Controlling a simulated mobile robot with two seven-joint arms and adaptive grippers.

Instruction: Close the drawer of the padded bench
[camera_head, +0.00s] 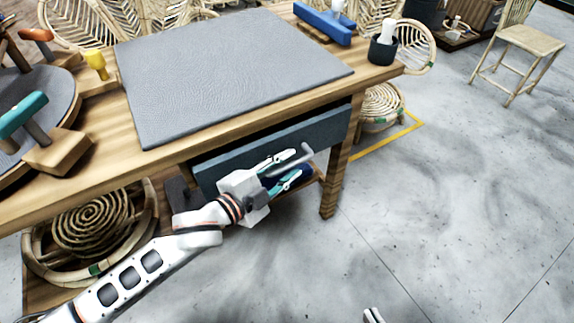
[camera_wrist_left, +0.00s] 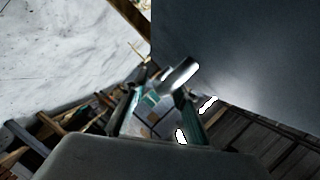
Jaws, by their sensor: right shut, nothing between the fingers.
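The padded bench (camera_head: 160,165) has a wooden top with a grey pad (camera_head: 230,65). Its blue-grey drawer front (camera_head: 318,132) is under the front edge, with a dark gap above it; how far out it stands is hard to tell. My left gripper (camera_head: 284,171) is at the drawer front, its fingers apart on either side of the grey bar handle (camera_head: 306,152). The handle also shows beyond the fingers in the left wrist view (camera_wrist_left: 182,74), where a big grey panel fills the upper right. My right gripper (camera_head: 373,315) shows only as white tips at the bottom edge, shut and empty.
Wooden bench leg (camera_head: 335,185) stands right of the drawer. Rattan coils (camera_head: 92,225) lie under the bench at left. A blue tool (camera_head: 325,22) and dark cup (camera_head: 382,50) stand on top. The floor at right is clear up to a chair (camera_head: 530,40).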

